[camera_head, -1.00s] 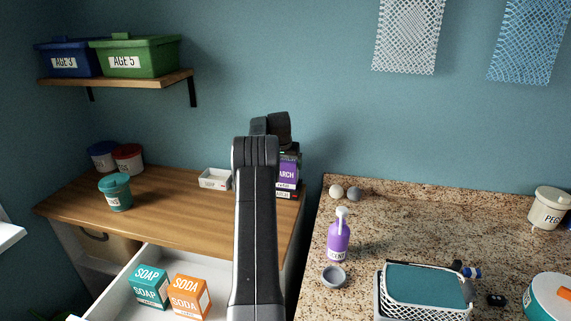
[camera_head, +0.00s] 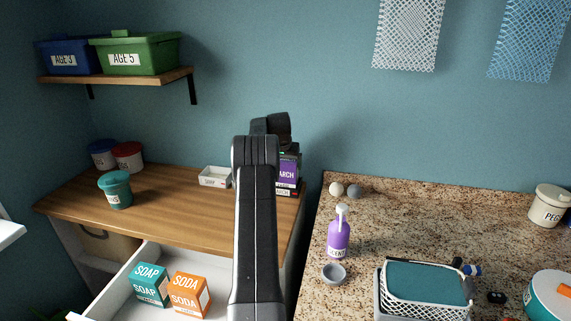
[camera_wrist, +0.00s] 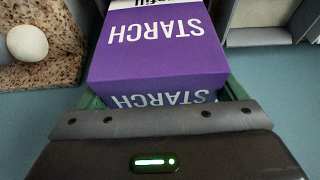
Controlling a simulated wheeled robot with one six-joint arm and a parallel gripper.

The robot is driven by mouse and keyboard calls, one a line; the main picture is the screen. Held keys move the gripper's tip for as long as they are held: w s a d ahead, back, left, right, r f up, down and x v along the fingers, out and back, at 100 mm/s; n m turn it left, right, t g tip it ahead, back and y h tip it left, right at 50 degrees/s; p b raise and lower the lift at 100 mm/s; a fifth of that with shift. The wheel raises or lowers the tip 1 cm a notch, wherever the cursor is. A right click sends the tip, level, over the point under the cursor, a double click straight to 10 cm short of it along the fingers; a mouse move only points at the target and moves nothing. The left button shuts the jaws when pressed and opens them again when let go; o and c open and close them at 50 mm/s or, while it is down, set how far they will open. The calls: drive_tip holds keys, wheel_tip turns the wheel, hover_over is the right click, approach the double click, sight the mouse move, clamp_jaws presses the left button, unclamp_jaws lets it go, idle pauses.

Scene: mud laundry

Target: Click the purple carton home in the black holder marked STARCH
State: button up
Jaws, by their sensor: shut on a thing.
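The purple carton (camera_head: 288,174) stands upright at the back right of the wooden counter, partly hidden behind my arm. In the wrist view the carton (camera_wrist: 158,50) shows STARCH in white on two purple faces. My gripper (camera_wrist: 160,97) is shut on it, with a green strip showing at each side. The black holder (camera_head: 293,194) shows just below the carton, with part of a white label ending in ARCH. The carton is at or in the holder; I cannot tell how deep it sits. The holder's left part is hidden by my arm.
A white tray (camera_head: 215,177) stands left of my arm, and a teal-lidded tub (camera_head: 115,190) farther left. The open drawer holds a SOAP box (camera_head: 150,285) and a SODA box (camera_head: 189,295). A gap separates the wooden counter from the granite top with a purple bottle (camera_head: 338,240).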

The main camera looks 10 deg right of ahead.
drive_tip(key=shift+f, duration=0.3)
drive_tip(key=o, duration=1)
drive_tip(key=shift+o, duration=0.2)
drive_tip(key=b+v, duration=0.2)
drive_tip(key=v, duration=1.2)
drive_tip(key=shift+b, duration=0.35)
drive_tip(key=p+x, duration=0.2)
drive_tip(key=x, duration=1.2)
drive_tip(key=shift+p, duration=0.35)
drive_tip(key=shift+r, duration=0.2)
